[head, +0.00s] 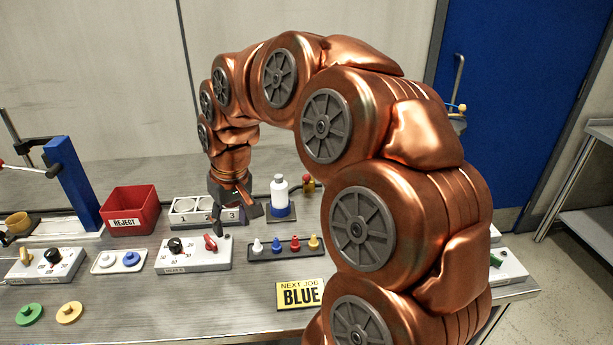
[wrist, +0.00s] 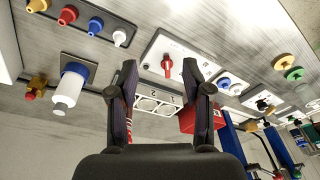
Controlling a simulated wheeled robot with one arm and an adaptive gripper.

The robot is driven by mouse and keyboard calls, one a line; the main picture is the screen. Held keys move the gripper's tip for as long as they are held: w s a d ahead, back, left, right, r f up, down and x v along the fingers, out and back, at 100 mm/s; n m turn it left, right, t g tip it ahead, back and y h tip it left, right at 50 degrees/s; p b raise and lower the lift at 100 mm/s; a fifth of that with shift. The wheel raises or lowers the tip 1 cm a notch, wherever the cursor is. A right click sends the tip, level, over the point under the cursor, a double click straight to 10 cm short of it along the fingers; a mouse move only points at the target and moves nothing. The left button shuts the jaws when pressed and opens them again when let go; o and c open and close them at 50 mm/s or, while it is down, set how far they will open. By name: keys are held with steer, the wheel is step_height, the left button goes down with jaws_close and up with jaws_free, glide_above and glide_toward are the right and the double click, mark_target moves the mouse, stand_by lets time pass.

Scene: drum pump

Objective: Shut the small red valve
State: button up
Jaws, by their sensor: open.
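A small red valve handle (head: 210,242) stands on the right part of a white panel (head: 193,258) on the bench. In the wrist view the red handle (wrist: 167,65) shows just past and between the fingertips, lying nearly along the picture's vertical. My gripper (head: 231,214) is open and empty, pointing down above and slightly behind the panel. It also shows in the wrist view (wrist: 160,75), apart from the handle. A second small red knob (head: 308,179) sits on a brass fitting behind the bottle; it shows in the wrist view (wrist: 30,95).
A black dial (head: 175,246) shares the panel. A white bottle (head: 279,190) with a blue base stands right of my gripper. A tray of colored pegs (head: 287,249) lies right of the panel. A red reject bin (head: 132,211) and numbered white rack (head: 190,208) stand behind.

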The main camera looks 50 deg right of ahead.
steer(key=w+d+m+t, duration=0.1)
steer(key=w+d, duration=0.4)
steer(key=d, duration=0.2)
steer(key=m+h, duration=0.3)
steer(key=m, duration=0.1)
glide_toward(307, 176)
steer(key=f, duration=0.2)
steer(key=shift+t, duration=0.4)
steer(key=shift+d+p+x, duration=0.1)
steer(key=shift+p+x, duration=0.2)
steer(key=shift+x, duration=1.5)
steer(key=shift+d+p+x, duration=0.15)
steer(key=shift+p+x, duration=0.1)
steer(key=shift+x, duration=1.55)
steer(key=shift+r, duration=0.1)
jaws_close()
